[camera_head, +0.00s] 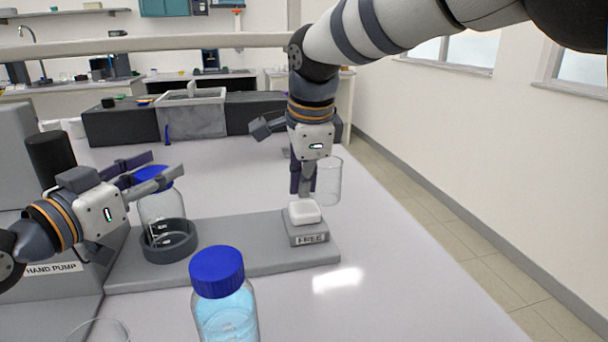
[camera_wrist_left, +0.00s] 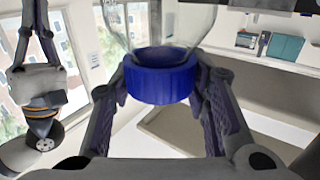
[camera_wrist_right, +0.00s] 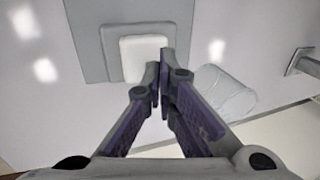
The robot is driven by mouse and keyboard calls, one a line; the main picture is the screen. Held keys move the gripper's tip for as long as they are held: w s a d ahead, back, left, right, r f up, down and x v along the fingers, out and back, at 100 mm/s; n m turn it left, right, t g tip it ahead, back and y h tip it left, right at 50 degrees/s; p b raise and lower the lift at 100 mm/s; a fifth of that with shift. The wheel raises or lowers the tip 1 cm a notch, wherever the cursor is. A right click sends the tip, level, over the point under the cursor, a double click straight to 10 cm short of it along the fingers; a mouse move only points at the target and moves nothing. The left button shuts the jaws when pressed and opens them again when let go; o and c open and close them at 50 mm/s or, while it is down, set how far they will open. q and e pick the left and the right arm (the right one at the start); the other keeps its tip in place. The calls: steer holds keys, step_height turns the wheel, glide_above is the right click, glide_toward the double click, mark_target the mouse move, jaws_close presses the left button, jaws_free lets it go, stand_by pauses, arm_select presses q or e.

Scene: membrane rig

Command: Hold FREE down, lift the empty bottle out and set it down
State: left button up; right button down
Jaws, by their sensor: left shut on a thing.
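The empty clear bottle (camera_head: 160,209) with a blue cap (camera_wrist_left: 160,82) stands upright at the dark ring holder (camera_head: 168,250) on the grey base plate. Whether its bottom rests in the ring is hard to tell. My left gripper (camera_head: 150,178) is shut on the cap from the side, one finger on each side; it also shows in the left wrist view (camera_wrist_left: 163,90). The FREE block (camera_head: 308,231) carries a white button (camera_head: 304,212). My right gripper (camera_head: 305,195) points down with closed fingertips at the button; in the right wrist view they (camera_wrist_right: 161,75) overlap its edge. How far the button is down is unclear.
A blue-capped bottle of light blue liquid (camera_head: 224,308) stands in front of the plate. A clear beaker (camera_head: 329,182) stands behind the FREE block, and a glass rim (camera_head: 98,331) shows at bottom left. The hand pump housing (camera_head: 60,282) is at left. The table's right side is clear.

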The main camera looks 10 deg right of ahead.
mark_target(304, 207)
steer(key=shift+f, duration=0.1)
steer(key=shift+f, duration=1.6)
steer(key=shift+s+f, duration=0.1)
steer(key=shift+f, duration=0.15)
arm_select(q)
steer(key=shift+r, duration=2.9)
arm_select(e)
steer(key=shift+f, duration=0.15)
arm_select(q)
steer(key=shift+r, duration=0.15)
arm_select(e)
steer(key=shift+r, duration=3.85)
